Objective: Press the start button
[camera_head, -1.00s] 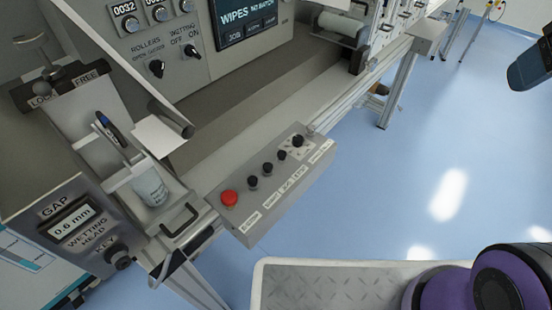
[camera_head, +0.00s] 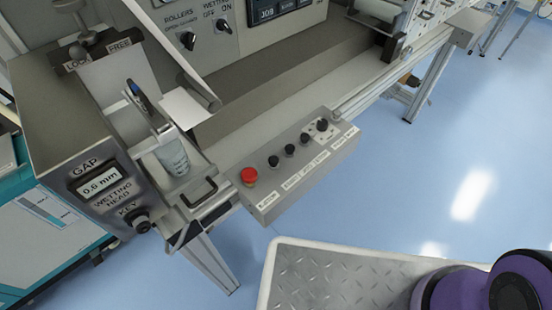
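A grey control box (camera_head: 298,168) is mounted on the front rail of the machine, near the middle of the head view. It carries a red mushroom button (camera_head: 249,176) at its left end. Several small black controls run to the right of it, among them a black button (camera_head: 274,161) and a black knob (camera_head: 322,125) on a white dial plate. White labels sit along the front edge, too small to read, so I cannot tell which control is start. My gripper is not in view; purple and dark parts of my arm show at the bottom right.
A wetting head unit (camera_head: 98,180) with a 0.6 mm gap display stands left of the box, with a cup (camera_head: 172,157) and a black handle (camera_head: 198,192) nearby. A metal tread-plate platform (camera_head: 335,275) lies in front. Blue floor (camera_head: 430,150) at the right is clear.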

